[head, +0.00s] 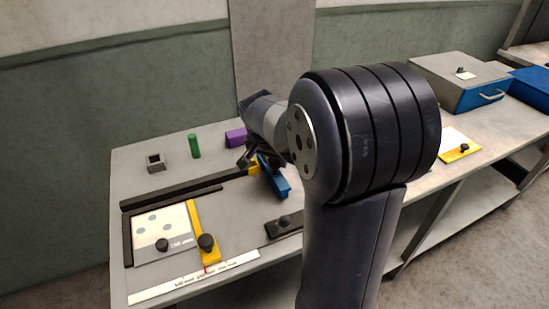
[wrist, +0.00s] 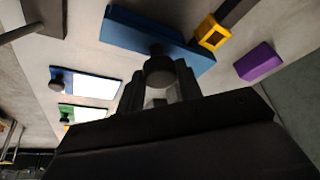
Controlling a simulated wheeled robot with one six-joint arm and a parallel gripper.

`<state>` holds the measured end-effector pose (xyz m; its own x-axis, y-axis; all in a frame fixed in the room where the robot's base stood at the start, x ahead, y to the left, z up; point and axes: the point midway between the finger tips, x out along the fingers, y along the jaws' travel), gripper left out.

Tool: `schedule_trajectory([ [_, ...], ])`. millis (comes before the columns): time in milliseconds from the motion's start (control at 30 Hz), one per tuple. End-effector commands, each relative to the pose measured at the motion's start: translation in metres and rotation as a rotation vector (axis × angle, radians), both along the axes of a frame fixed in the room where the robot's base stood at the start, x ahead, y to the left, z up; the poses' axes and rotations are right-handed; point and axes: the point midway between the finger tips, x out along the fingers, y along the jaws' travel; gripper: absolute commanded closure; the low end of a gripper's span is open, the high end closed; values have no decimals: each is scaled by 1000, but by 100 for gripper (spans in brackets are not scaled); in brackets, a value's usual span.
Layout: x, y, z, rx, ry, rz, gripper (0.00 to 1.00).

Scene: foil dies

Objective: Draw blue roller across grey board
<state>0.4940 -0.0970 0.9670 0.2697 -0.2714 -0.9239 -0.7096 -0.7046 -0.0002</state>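A blue bar-like piece, the likeliest blue roller (head: 273,178), is at the middle of the bench and shows large in the wrist view (wrist: 150,32). A dark round knob (wrist: 158,70) is on its near side. My gripper (wrist: 160,85) has its fingers on either side of this knob, seemingly closed on it. In the head view my gripper (head: 248,160) is partly hidden by my arm. Whether the blue piece touches the bench is unclear. A tall grey board (head: 270,50) stands upright behind the bench.
A yellow square piece (head: 254,169) sits by the blue piece at a dark rail's end (head: 180,188). A purple block (head: 236,137), green cylinder (head: 194,146) and grey hollow block (head: 155,162) stand behind. A pale plate (head: 150,222) and yellow bar (head: 196,222) lie left.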

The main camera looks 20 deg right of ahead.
Motion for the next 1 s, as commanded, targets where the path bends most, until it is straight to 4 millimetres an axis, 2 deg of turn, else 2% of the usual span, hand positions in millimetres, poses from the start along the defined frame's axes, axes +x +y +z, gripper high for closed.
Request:
schedule_trajectory([
  [67,0,0,0,0,0,0,73],
  [400,0,0,0,0,0,0,100],
  [667,0,4,0,0,0,1,100],
  [867,0,31,-1,1,-1,6,100],
  [1000,1,69,-2,1,-1,10,100],
])
